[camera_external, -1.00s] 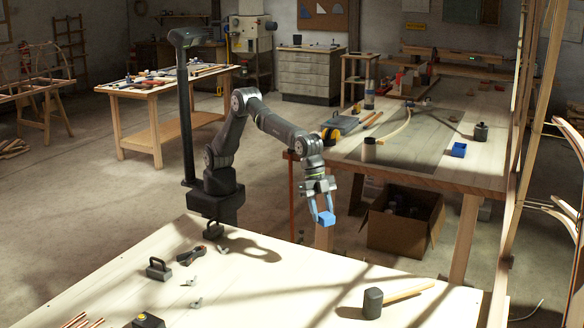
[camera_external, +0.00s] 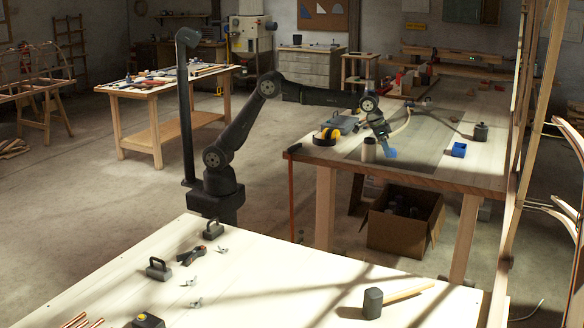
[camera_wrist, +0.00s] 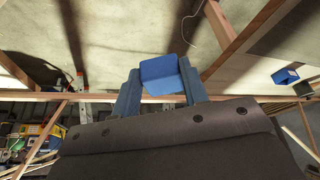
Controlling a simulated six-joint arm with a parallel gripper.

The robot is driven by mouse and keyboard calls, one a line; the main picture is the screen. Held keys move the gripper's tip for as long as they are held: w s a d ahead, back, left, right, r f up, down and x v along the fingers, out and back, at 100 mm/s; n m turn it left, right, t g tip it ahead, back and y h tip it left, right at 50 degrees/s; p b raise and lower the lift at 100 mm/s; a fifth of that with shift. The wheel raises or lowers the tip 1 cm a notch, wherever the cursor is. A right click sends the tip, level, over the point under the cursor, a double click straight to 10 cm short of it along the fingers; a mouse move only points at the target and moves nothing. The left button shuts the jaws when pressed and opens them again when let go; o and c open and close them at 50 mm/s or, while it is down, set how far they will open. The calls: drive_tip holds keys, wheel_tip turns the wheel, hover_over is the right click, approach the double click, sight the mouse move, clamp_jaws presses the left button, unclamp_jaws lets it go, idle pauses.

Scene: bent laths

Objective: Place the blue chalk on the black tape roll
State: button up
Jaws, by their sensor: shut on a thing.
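The blue chalk (camera_external: 390,154) is a small blue block between the fingers of my gripper (camera_external: 384,143), above the far workbench. In the wrist view the blue chalk (camera_wrist: 160,73) sits between the two blue-grey fingers of my gripper (camera_wrist: 160,92), which are shut on it. I cannot make out a black tape roll for certain in either view. A dark round-looking item with yellow (camera_external: 326,136) lies on the far bench, left of my gripper; it looks more like ear defenders.
On the far bench a pale cylinder (camera_external: 369,150) stands close left of my gripper. The near table (camera_external: 270,285) holds a mallet (camera_external: 373,303) and clamps. Tall wooden laths rise at the right.

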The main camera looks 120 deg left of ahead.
drive_tip(key=s+a+r+n+y, duration=0.15)
drive_tip(key=s+a, duration=0.25)
drive_tip(key=a, duration=0.5)
drive_tip(key=s+a+n, duration=0.3)
drive_tip(key=s+a, duration=0.1)
drive_tip(key=a, duration=0.5)
drive_tip(key=n+g, duration=0.2)
drive_tip(key=n, duration=0.2)
hover_over(369, 139)
drive_tip(key=d, duration=0.2)
drive_tip(key=shift+m+y, duration=0.25)
wheel_tip(369, 139, down, 5)
drive_tip(key=shift+s+a+f, duration=0.1)
drive_tip(key=shift+s+f, duration=0.05)
drive_tip(key=shift+a+f, duration=0.25)
drive_tip(key=shift+f, duration=1.9)
drive_tip(key=o, duration=0.5)
drive_tip(key=shift+f, duration=0.2)
drive_tip(key=o, duration=0.5)
drive_tip(key=shift+r, duration=0.15)
